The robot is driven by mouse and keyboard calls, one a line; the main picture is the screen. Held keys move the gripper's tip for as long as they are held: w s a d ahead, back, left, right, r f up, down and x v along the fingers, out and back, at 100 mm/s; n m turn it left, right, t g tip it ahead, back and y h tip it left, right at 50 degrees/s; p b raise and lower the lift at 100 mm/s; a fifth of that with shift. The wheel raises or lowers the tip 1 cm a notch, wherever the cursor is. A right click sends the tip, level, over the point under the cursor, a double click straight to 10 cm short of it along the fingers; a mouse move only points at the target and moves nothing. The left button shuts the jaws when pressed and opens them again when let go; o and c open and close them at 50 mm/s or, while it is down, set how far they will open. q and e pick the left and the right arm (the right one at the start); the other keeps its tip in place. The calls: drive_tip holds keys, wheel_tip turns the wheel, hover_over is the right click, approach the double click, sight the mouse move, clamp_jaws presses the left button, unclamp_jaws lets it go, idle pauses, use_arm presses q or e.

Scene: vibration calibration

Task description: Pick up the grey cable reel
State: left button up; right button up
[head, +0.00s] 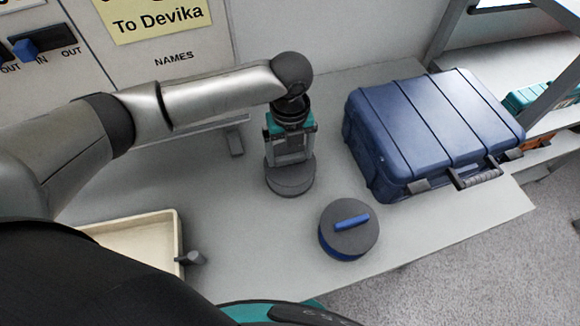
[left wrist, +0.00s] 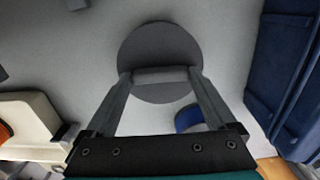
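The grey cable reel (head: 289,183) is a round grey disc with a raised grey bar handle, standing on the bench left of the blue case. It fills the upper middle of the left wrist view (left wrist: 160,45). My left gripper (head: 291,156) is directly above it, pointing down. In the left wrist view its fingers (left wrist: 160,76) are wide apart, with one at each end of the bar handle. I see no clear clamping, and the small gaps at the tips are hard to judge. My right gripper is not in view.
A second reel with a blue handle (head: 350,222) sits close by, front right. A large blue case (head: 430,130) stands at the right. A cream tray (head: 178,235) is at the front left, and a labelled wall panel (head: 170,60) is behind.

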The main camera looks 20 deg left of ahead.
use_arm(q)
clamp_jaws()
drive_tip(key=shift+w+r, duration=0.1)
idle(0.3)
